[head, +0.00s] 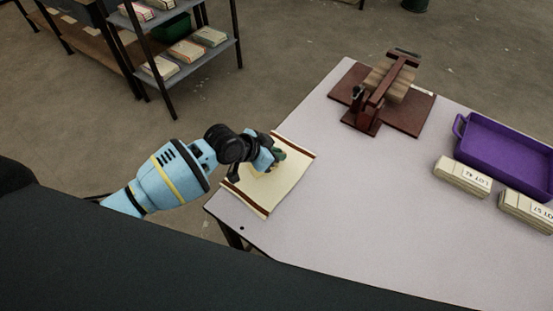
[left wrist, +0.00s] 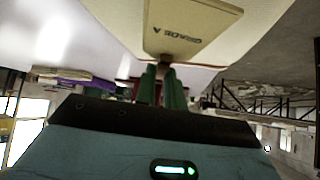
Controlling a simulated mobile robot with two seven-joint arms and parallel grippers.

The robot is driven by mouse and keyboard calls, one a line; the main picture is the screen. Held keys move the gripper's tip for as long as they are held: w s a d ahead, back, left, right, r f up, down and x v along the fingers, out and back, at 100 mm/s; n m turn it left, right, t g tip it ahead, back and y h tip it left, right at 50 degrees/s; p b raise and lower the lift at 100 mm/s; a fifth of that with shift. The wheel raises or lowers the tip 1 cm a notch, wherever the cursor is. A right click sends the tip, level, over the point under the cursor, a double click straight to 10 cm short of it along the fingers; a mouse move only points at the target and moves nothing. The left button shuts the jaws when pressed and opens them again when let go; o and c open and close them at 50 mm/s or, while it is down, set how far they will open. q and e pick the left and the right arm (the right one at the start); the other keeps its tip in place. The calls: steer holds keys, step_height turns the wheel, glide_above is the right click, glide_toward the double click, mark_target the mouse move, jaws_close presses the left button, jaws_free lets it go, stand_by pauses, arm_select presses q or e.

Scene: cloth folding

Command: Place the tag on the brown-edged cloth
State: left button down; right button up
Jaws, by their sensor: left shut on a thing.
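The cream cloth (head: 284,182) with brown bands along two opposite edges lies flat at the left corner of the table. My left gripper (head: 277,156) is over the cloth, its fingers pointing down toward it. In the left wrist view, the green fingertips (left wrist: 162,82) are shut on one end of a cream tag (left wrist: 190,28) printed "GRADE A". The tag is against or just above the pale cloth; I cannot tell whether they touch. In the head view my gripper hides much of the tag. My right gripper is not in view.
The grey table (head: 340,190) is clear right of the cloth. A brown press-like device (head: 403,114) stands at the back. A purple tray (head: 500,152) and labelled cloth stacks (head: 462,177) are at the right. A shelf rack (head: 190,60) stands beyond the table.

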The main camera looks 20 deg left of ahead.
arm_select(q)
steer(key=shift+f, duration=1.5)
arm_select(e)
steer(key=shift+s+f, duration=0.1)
arm_select(q)
steer(key=shift+f, duration=0.3)
steer(key=c, duration=1.5)
jaws_free()
steer(key=shift+s+f, duration=0.1)
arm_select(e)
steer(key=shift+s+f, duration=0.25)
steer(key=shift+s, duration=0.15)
